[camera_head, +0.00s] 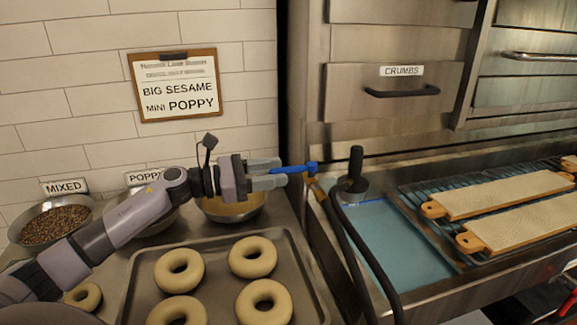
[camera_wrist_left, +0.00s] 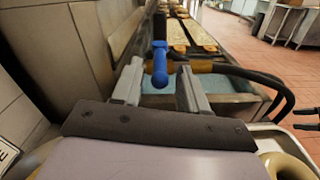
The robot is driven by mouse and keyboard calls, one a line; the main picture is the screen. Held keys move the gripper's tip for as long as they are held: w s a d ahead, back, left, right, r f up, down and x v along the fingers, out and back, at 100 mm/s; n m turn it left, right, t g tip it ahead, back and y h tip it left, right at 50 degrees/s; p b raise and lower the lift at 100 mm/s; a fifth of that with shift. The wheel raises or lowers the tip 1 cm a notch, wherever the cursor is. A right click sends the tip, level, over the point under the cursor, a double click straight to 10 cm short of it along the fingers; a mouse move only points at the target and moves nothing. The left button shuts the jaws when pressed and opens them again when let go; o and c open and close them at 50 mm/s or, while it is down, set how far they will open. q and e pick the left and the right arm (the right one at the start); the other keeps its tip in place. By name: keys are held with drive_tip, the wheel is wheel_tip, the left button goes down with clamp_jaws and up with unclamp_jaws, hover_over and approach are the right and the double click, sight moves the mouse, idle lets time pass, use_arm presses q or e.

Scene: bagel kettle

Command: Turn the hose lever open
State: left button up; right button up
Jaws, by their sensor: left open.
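The blue hose lever (camera_head: 297,169) sits on a brass-coloured valve (camera_head: 318,189) at the end of a black hose (camera_head: 362,245). In the head view it points left toward my left gripper (camera_head: 281,172). My left gripper is open, with its fingers on either side of the lever's end. In the left wrist view the lever (camera_wrist_left: 160,62) shows between the two separated fingertips (camera_wrist_left: 160,76). I cannot tell whether either finger touches it.
A tray (camera_head: 318,291) of bagels lies below my left arm. Bowls of toppings (camera_head: 55,223) stand by the tiled wall. A black upright handle (camera_head: 355,167) is just right of the valve, beside the blue basin (camera_head: 400,243). Bagel boards (camera_head: 515,190) lie further right.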

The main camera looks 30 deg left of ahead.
sight(300, 168)
use_arm(q)
drive_tip(key=shift+p+x, duration=0.5)
drive_tip(key=shift+x, duration=1.4)
clamp_jaws()
